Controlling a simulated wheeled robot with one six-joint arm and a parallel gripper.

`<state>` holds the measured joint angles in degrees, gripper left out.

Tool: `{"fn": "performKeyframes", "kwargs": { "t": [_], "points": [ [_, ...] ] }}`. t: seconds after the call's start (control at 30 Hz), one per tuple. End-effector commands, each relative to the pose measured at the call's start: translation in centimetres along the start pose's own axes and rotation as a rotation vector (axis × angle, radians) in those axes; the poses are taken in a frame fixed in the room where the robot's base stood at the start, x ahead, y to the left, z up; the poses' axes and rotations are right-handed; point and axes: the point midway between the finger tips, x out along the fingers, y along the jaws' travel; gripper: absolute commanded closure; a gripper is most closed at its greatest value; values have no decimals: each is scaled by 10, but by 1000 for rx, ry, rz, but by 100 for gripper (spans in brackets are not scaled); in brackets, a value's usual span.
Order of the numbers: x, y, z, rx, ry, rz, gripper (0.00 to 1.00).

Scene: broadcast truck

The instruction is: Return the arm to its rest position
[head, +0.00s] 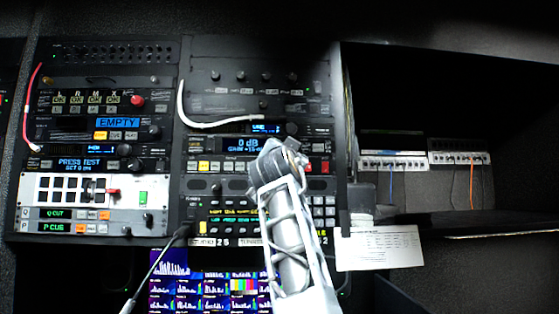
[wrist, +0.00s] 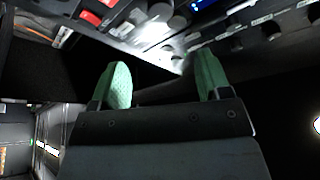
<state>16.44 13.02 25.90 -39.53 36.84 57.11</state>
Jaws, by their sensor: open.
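My gripper (wrist: 161,84) shows in the wrist view with its two green-padded fingers spread apart and nothing between them. A lit panel with knobs and a red button lies beyond the fingertips, and I see no contact with it. In the head view my arm (head: 290,230) rises from the bottom centre in front of the rack; the gripper itself cannot be made out there.
The rack holds a left panel column (head: 100,130) and a middle column (head: 255,105) with knobs and lit displays. A red cable (head: 32,105) and a white cable (head: 200,123) hang there. A multi-picture screen (head: 200,285) sits below. A dark recess with terminal strips (head: 392,161) and a white paper card (head: 378,248) are right.

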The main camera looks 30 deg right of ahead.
Motion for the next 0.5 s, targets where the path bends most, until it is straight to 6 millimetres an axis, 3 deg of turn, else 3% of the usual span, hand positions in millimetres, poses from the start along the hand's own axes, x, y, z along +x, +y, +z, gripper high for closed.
{"fn": "performKeyframes", "kwargs": {
  "t": [0.37,0.47,0.5],
  "points": [
    [0,0,2,-76,-11,3,29],
    [13,10,46,-189,-123,28,29],
    [18,16,70,-234,-184,40,29]
  ]
}}
